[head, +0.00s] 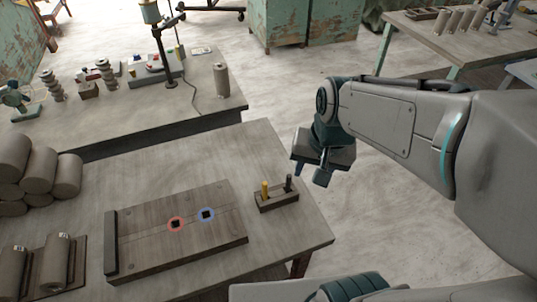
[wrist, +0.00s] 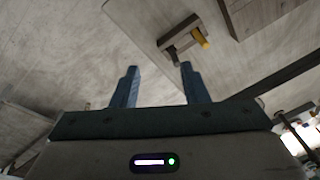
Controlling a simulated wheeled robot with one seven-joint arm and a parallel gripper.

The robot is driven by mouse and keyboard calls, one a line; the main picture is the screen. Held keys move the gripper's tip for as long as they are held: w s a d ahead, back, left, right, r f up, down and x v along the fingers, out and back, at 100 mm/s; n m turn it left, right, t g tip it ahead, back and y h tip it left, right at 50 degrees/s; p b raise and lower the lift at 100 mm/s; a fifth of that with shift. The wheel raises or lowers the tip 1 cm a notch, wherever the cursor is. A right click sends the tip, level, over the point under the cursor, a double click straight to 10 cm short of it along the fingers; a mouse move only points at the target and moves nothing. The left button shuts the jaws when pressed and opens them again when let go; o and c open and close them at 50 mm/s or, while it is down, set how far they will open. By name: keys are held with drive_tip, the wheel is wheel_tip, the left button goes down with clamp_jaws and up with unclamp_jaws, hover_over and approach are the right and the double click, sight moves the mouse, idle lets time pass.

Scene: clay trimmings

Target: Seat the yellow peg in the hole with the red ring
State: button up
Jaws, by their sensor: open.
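The yellow peg (head: 265,188) stands upright in a small wooden holder (head: 277,203) near the right end of the table, beside a dark peg (head: 289,182). In the wrist view the yellow peg (wrist: 201,38) shows beyond my fingertips. A wooden board (head: 140,255) lies to the left, with a square hole ringed in red (head: 176,224) and another ringed in blue (head: 207,215); both holes look empty. My gripper (head: 310,176) is open and empty, above and to the right of the holder, apart from it. Its two fingers (wrist: 158,82) show in the wrist view.
Clay rolls (head: 40,175) are stacked on the table's left side, and two more (head: 50,265) lie on a small board at front left. A second table (head: 130,115) behind holds a lamp (head: 160,40) and a clay cylinder (head: 221,80). The table is bare behind the board.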

sight(265, 183)
drive_tip(key=w+a+f+m+g+p, duration=0.3)
drive_tip(key=w+a+f+m+p, duration=0.15)
drive_tip(key=w+a+m, duration=0.4)
drive_tip(key=shift+m, duration=0.45)
drive_tip(key=f, duration=0.4)
drive_tip(key=a+f, duration=0.1)
drive_tip(key=f, duration=0.8)
drive_tip(key=shift+a+f, duration=0.15)
drive_tip(key=shift+f, duration=0.1)
clamp_jaws()
